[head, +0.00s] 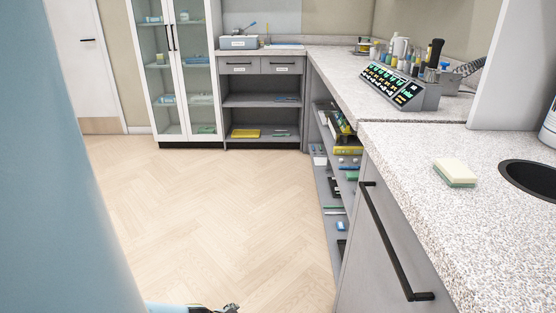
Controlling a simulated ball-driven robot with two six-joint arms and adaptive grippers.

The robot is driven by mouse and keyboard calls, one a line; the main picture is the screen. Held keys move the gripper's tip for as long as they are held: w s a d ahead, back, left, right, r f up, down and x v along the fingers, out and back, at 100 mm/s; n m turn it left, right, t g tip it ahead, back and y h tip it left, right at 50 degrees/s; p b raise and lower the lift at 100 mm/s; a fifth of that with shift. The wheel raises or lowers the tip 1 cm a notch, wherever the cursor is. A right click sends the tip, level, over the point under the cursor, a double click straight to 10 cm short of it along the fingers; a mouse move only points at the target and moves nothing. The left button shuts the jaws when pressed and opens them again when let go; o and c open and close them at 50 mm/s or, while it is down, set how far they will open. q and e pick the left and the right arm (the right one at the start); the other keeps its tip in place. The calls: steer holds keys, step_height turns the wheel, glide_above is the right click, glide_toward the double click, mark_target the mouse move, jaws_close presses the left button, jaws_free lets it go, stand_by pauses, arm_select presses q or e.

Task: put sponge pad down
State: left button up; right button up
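A sponge pad (456,172), cream on top with a green underside, lies flat on the speckled countertop (403,151) at the right. It sits a little left of a round black basin opening. No gripper touches it. Part of my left gripper (229,308) shows at the bottom edge, low over the floor and far from the sponge; its fingers are mostly cut off, so its opening is unclear. My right gripper is not in view.
The black basin (532,178) is at the right edge. A long black handle (392,240) sticks out from the cabinet front. A rack of labelled items (395,84) stands on the farther counter. Open shelves and a glass cabinet (178,70) line the back. The wooden floor (210,215) is clear.

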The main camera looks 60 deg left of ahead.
arm_select(q)
steer(key=s+d+f+g, duration=0.1)
steer(key=s+d+f, duration=0.1)
steer(key=s, duration=0.4)
steer(key=s+d+f+g+h, duration=0.1)
steer(key=s+d+f+g, duration=0.1)
steer(key=s+d, duration=0.3)
steer(key=s+d+f+m+g, duration=0.1)
steer(key=s+d+f+g, duration=0.1)
steer(key=s, duration=0.5)
steer(key=shift+s+d+f+h, duration=0.3)
steer(key=shift+d+f, duration=0.6)
steer(key=shift+d, duration=0.35)
steer(key=shift+w, duration=0.1)
